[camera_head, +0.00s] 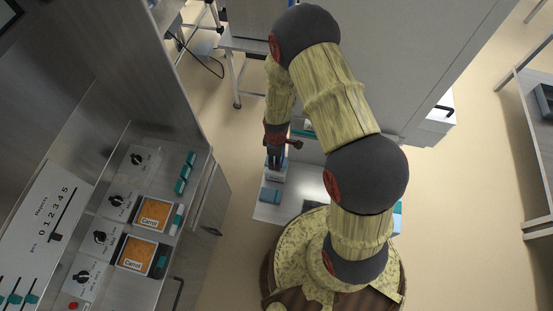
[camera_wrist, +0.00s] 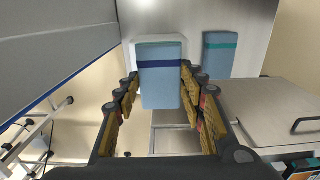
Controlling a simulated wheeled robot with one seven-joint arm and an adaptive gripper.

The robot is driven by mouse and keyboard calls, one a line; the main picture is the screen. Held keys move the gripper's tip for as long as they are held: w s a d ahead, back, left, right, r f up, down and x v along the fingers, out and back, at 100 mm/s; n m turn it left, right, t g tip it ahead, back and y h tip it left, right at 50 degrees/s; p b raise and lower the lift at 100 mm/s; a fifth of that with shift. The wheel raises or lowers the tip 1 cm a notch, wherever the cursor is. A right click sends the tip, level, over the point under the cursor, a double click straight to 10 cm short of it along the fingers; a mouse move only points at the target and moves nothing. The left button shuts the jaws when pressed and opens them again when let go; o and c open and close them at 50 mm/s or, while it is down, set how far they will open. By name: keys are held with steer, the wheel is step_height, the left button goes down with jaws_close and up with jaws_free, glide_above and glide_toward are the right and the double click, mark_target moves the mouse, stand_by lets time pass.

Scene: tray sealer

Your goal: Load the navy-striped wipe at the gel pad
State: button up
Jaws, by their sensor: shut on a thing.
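The navy-striped wipe (camera_wrist: 161,88) is a light blue block with a dark navy band across it. My gripper (camera_wrist: 160,97) is shut on it, with one finger at each side in the wrist view. A white round-cornered piece (camera_wrist: 131,53) shows behind the wipe's upper part; I cannot tell whether they touch. In the head view my gripper (camera_head: 275,160) is over the small pale table, and the held wipe is mostly hidden there. I cannot make out the gel pad for certain.
A teal-striped wipe (camera_wrist: 219,57) lies on the pale tabletop (camera_wrist: 256,62), right of the held one. Floor is clear between counter and table.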

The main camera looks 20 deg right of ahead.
stand_by(0.4)
steer(key=shift+r+p, duration=2.2)
steer(key=shift+r, duration=1.3)
steer(key=shift+s+a+f, duration=0.1)
